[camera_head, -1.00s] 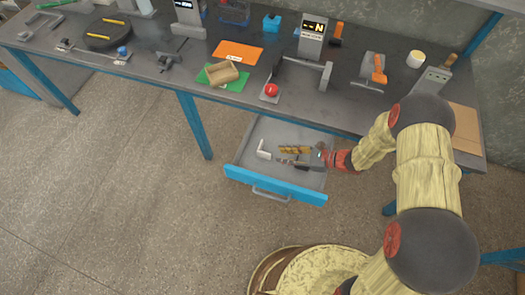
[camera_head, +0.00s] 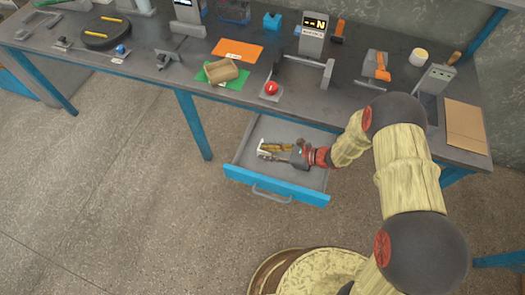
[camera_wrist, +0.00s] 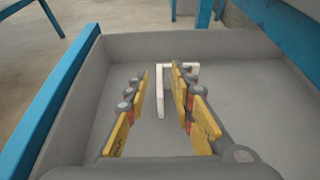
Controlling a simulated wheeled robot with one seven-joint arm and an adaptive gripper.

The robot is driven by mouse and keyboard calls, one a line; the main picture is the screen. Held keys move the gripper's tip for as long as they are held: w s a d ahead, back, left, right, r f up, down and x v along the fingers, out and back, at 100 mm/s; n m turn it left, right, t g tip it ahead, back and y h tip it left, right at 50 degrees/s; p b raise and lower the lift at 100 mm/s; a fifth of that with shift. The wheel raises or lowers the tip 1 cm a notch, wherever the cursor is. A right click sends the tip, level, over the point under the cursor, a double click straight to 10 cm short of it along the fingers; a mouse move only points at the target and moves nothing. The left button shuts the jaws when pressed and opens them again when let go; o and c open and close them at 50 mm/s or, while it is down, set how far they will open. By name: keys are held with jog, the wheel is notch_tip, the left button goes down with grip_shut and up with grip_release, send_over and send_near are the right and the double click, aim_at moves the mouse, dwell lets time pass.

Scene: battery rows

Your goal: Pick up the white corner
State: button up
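The white corner (camera_head: 261,149) lies in the left part of the open drawer (camera_head: 250,181). In the wrist view the corner (camera_wrist: 160,98) shows as a white angled piece. One long leg runs between my fingers, and a crossbar at its far end passes behind the right finger. My gripper (camera_head: 268,150) is low in the drawer at the corner. In the wrist view my gripper (camera_wrist: 160,70) is open, its yellow-padded fingers on either side of the long leg with gaps to it. Part of the corner is hidden by the right finger.
The grey drawer walls (camera_wrist: 190,43) stand close around my gripper; the drawer floor (camera_wrist: 250,95) to the right is bare. The workbench (camera_head: 235,100) is above the drawer. A red button (camera_head: 271,88) and a green mat (camera_head: 203,77) with a brown block sit near its front edge.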

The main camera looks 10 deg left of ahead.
grip_shut()
jog(key=shift+r, duration=0.1)
dwell(0.3)
